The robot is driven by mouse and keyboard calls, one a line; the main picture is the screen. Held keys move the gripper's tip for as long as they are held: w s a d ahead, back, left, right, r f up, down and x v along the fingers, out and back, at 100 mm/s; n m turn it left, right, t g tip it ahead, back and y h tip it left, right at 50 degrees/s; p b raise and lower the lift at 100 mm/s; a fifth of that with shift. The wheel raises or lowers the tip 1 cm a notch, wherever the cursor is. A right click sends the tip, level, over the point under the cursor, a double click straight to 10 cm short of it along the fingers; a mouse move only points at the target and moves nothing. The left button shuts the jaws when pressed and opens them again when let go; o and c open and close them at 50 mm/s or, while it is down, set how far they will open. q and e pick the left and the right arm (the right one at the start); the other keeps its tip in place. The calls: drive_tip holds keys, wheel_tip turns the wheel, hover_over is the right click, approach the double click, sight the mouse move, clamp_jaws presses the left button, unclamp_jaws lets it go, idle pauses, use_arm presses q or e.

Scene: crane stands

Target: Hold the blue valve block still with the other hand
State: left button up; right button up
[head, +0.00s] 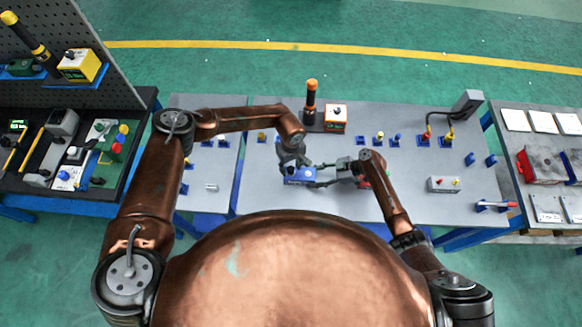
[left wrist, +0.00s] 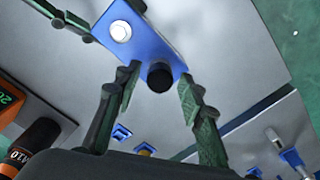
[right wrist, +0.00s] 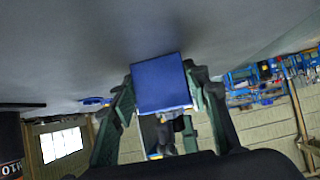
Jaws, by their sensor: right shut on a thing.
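The blue valve block (head: 299,174) is at the front middle of the grey table. In the left wrist view the block (left wrist: 140,32) shows a white round fitting (left wrist: 121,31) and a black knob (left wrist: 160,77). My right gripper (head: 318,177) comes in from the right and is shut on the block; in the right wrist view the block (right wrist: 161,84) sits between its fingers. My left gripper (head: 291,162) is over the block from behind. Its fingers (left wrist: 160,80) stand apart on both sides of the black knob, with gaps visible.
A black-and-orange cylinder (head: 310,100) and an orange-and-white box (head: 336,117) stand behind the block. Several small blue fixtures and a grey box with knobs (head: 444,184) are to the right.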

use_arm(q)
drive_tip(key=n, duration=0.4)
drive_tip(key=shift+n, duration=0.3)
drive_tip(key=n, duration=0.4)
drive_tip(key=shift+n, duration=0.4)
clamp_jaws()
drive_tip(key=m, duration=0.5)
